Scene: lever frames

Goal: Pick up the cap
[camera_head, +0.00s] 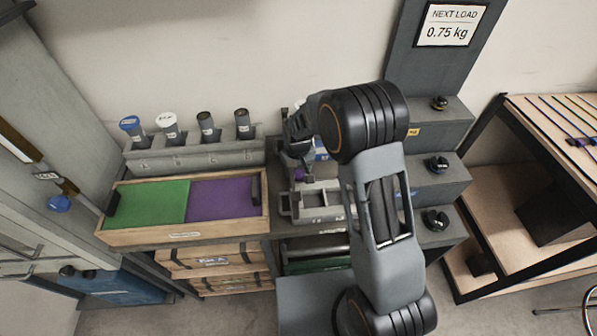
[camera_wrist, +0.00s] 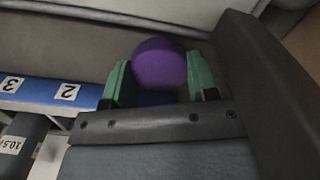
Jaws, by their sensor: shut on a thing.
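A purple rounded cap (camera_wrist: 158,64) sits between the two green fingertips of my gripper (camera_wrist: 160,82) in the wrist view. The gripper is shut on it, with a fingertip against each side. In the head view the purple cap (camera_head: 300,175) shows small below my dark gripper (camera_head: 299,158), above the grey holder (camera_head: 312,212) in the middle of the bench. My arm hides part of that area. Whether the cap touches anything below it cannot be told.
A rack (camera_head: 195,157) at the back left holds several tubes, one blue-topped and one white-topped. A wooden tray (camera_head: 180,236) with green and purple halves lies in front of it. Grey steps (camera_head: 440,182) with dark knobs stand at right. A blue numbered strip (camera_wrist: 45,92) shows in the wrist view.

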